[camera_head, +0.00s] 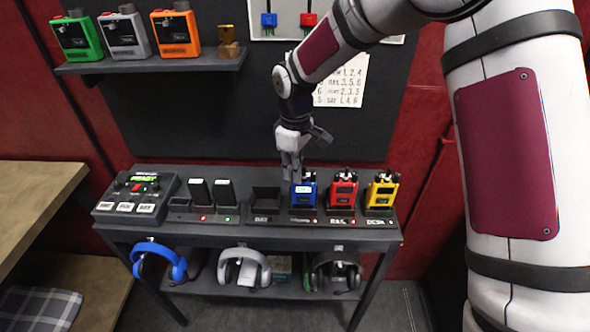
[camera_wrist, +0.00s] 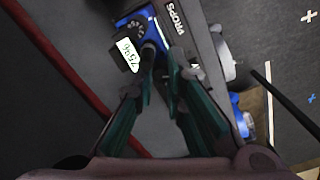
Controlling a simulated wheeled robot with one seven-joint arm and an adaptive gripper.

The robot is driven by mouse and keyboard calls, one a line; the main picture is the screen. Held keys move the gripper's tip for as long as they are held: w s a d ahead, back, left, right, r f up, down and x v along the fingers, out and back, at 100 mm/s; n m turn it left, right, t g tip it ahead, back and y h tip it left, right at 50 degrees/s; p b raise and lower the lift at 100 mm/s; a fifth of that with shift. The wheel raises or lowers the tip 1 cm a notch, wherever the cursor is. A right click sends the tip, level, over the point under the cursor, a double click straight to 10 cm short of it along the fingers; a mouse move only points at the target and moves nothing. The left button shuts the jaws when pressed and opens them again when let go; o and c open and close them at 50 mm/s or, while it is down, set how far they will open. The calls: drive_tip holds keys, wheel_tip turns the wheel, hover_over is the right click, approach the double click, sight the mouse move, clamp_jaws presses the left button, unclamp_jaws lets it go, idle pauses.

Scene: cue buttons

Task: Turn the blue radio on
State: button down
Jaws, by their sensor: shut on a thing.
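The blue radio (camera_head: 308,199) stands upright in a charging slot on the dark table, its small pale display lit. In the wrist view the blue radio (camera_wrist: 132,22) is near the top, with the display beside a dark knob on its top end. My gripper (camera_head: 292,174) points down at the top left of the radio. In the wrist view the fingertips of my gripper (camera_wrist: 158,62) are close together at the knob and shut on it. The fingers hide part of the knob, so its setting cannot be read.
A red radio (camera_head: 343,190) and a yellow radio (camera_head: 381,192) stand close to the right. An empty slot (camera_head: 266,197) is to the left, then two dark devices and a control box (camera_head: 135,197) reading READY. Headsets hang below. A shelf (camera_head: 150,64) holds more radios.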

drive_tip(key=shift+m, duration=0.3)
drive_tip(key=c, duration=1.6)
unclamp_jaws()
wheel_tip(320, 180, up, 12)
drive_tip(key=shift+a, duration=0.1)
drive_tip(key=shift+c, duration=0.2)
